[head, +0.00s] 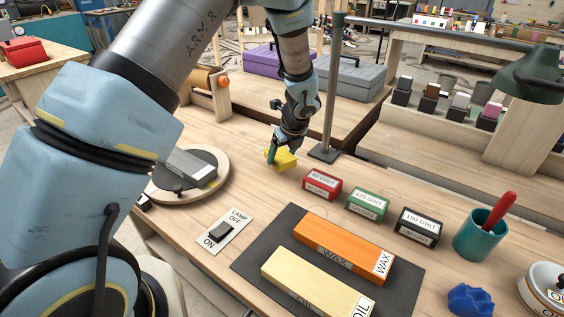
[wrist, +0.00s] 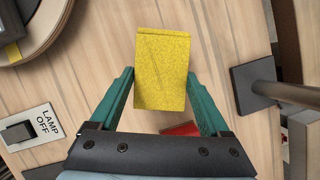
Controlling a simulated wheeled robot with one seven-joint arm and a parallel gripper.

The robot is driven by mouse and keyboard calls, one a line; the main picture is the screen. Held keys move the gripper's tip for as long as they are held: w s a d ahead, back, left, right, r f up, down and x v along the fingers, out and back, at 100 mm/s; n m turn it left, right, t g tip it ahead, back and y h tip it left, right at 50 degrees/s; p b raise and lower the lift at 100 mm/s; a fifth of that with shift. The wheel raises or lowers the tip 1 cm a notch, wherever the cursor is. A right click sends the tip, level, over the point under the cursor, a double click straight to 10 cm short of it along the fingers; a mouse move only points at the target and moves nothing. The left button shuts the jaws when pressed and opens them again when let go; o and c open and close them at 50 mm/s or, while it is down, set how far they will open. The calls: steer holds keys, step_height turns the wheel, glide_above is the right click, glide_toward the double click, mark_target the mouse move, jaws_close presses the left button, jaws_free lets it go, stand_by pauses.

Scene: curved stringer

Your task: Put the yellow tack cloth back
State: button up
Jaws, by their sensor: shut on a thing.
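The yellow tack cloth (head: 284,160) is a small yellow block-like piece near the back edge of the wooden bench. In the wrist view the yellow tack cloth (wrist: 162,68) sits between the green fingertips. My gripper (head: 277,157) is shut on it, one finger on each side; it also shows in the wrist view (wrist: 160,90). The cloth is at or just above the bench top; I cannot tell whether it touches.
Red (head: 322,184), green (head: 367,204) and black (head: 419,226) grit blocks stand to the right. A lamp post base (head: 325,153) is close behind. A round turntable (head: 217,177) and lamp switch (head: 225,231) lie left. A dark mat (head: 262,258) bears orange and cream blocks.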

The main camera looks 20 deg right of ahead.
mark_target(284, 158)
steer(key=shift+f, duration=1.55)
steer(key=shift+f, duration=0.15)
steer(key=o, duration=1.2)
steer(key=shift+c, duration=0.2)
